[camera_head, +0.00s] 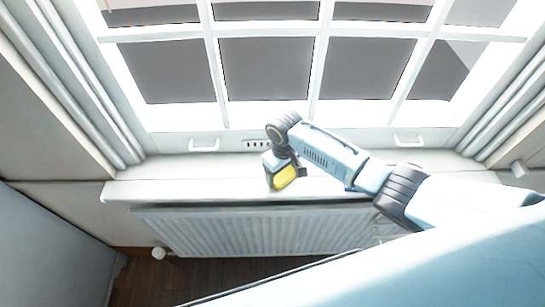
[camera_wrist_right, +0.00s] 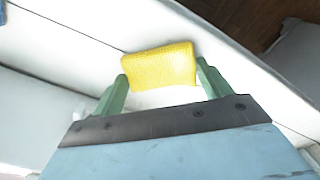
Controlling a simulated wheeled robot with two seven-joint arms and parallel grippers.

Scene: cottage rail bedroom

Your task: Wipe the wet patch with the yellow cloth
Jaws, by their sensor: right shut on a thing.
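The yellow cloth (camera_wrist_right: 160,66) is held between the two green fingers of my right gripper (camera_wrist_right: 160,88) in the right wrist view. In the head view the cloth (camera_head: 285,177) shows at the end of my right arm, and the right gripper (camera_head: 284,172) is low over the white window sill (camera_head: 150,185). I cannot tell whether the cloth touches the sill. I cannot make out the wet patch; the bright sill may hide it, or the arm may cover it. My left gripper is not in view.
A white radiator (camera_head: 220,232) stands below the sill. The window (camera_head: 265,70) with white bars rises behind it, with handles (camera_head: 205,146) low on the frame. The left part of the sill is clear.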

